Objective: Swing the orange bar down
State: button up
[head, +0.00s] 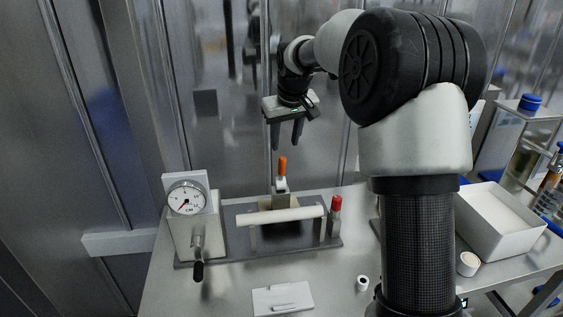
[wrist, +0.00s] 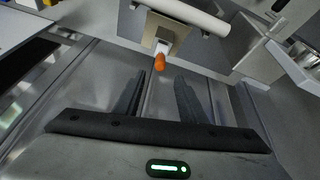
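The orange bar (head: 282,166) stands upright at the back of a grey bench fixture (head: 240,214), on a pale metal bracket (head: 281,184). In the wrist view the orange bar (wrist: 160,61) shows just beyond the fingertips, with its pale bracket behind it. My gripper (head: 287,147) hangs above the orange bar, fingers pointing down, apart from it. The gripper also shows in the wrist view (wrist: 158,85). Its two fingers are spread with nothing between them.
A white roller (head: 287,215) crosses the fixture's front. A dial gauge (head: 187,198) with a black-handled lever stands left, a red-capped post (head: 336,205) right. A white plate (head: 282,299) lies in front. A white box (head: 497,226) stands right of my arm. A metal wall is behind.

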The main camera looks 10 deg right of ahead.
aim_at(283, 158)
jog(key=x, duration=1)
jog(key=shift+w+f+p, duration=0.15)
jog(key=shift+f+p, duration=0.15)
jog(key=shift+f, duration=0.1)
grip_shut()
